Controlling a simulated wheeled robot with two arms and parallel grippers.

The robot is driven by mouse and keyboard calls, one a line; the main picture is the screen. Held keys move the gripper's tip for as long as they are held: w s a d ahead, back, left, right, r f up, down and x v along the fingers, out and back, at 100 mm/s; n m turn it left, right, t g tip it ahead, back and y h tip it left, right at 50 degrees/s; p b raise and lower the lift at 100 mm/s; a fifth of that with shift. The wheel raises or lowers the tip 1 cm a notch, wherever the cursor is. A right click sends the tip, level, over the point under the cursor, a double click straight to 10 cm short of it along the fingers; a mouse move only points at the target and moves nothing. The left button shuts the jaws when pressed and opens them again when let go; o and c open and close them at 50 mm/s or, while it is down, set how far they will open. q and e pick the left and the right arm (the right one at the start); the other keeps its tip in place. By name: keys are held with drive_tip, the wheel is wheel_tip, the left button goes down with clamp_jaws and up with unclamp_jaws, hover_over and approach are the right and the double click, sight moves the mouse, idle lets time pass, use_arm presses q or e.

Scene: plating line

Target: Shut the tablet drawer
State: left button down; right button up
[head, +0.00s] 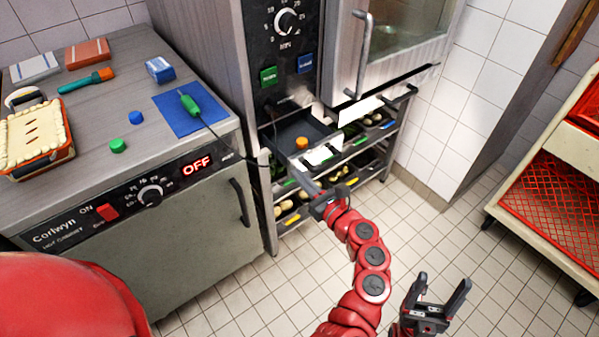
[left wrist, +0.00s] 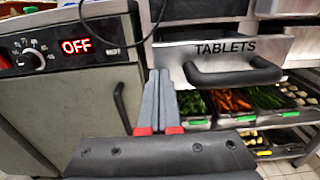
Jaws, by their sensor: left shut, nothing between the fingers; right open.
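The tablet drawer (head: 285,133) stands open under the oven's control panel in the head view, its dark inside showing with an orange round tablet (head: 302,143) in it. In the left wrist view its pale metal front (left wrist: 215,50) reads TABLETS and carries a dark bar handle (left wrist: 235,77). My left gripper (head: 302,178) is shut and empty, close to the drawer's front. In the left wrist view its fingertips (left wrist: 160,75) point at the front's lower left, left of the handle; I cannot tell whether they touch. My right gripper (head: 437,292) is open and empty over the floor.
Below the drawer, a rack (head: 345,172) holds trays of vegetables. Left of it stands a hot cabinet (head: 150,235) reading OFF, with a pie, a blue mat and small items on top. A green-handled probe's cable hangs near the drawer. Tiled floor at right is clear before a red-shelved cart (head: 560,195).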

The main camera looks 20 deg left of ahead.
sight(270, 145)
use_arm(q)
drive_tip(key=shift+a, duration=0.1)
idle(0.3)
drive_tip(key=b+x, duration=0.3)
drive_tip(key=f+b+x, duration=0.1)
drive_tip(key=x, duration=0.1)
drive_tip(key=shift+s, duration=0.1)
drive_tip(key=b+x, duration=0.1)
drive_tip(key=x, duration=0.1)
drive_tip(key=b+x, duration=0.2)
drive_tip(key=x, duration=0.1)
drive_tip(key=b+x, duration=0.1)
drive_tip(key=x, duration=0.2)
drive_tip(key=shift+w+a+r+b, duration=0.1)
drive_tip(key=shift+w+r+b, duration=0.1)
drive_tip(key=shift+r+b, duration=0.15)
drive_tip(key=shift+w+a+r, duration=0.1)
drive_tip(key=shift+w+a, duration=0.05)
drive_tip(key=shift+a, duration=0.05)
drive_tip(key=shift+r, duration=0.35)
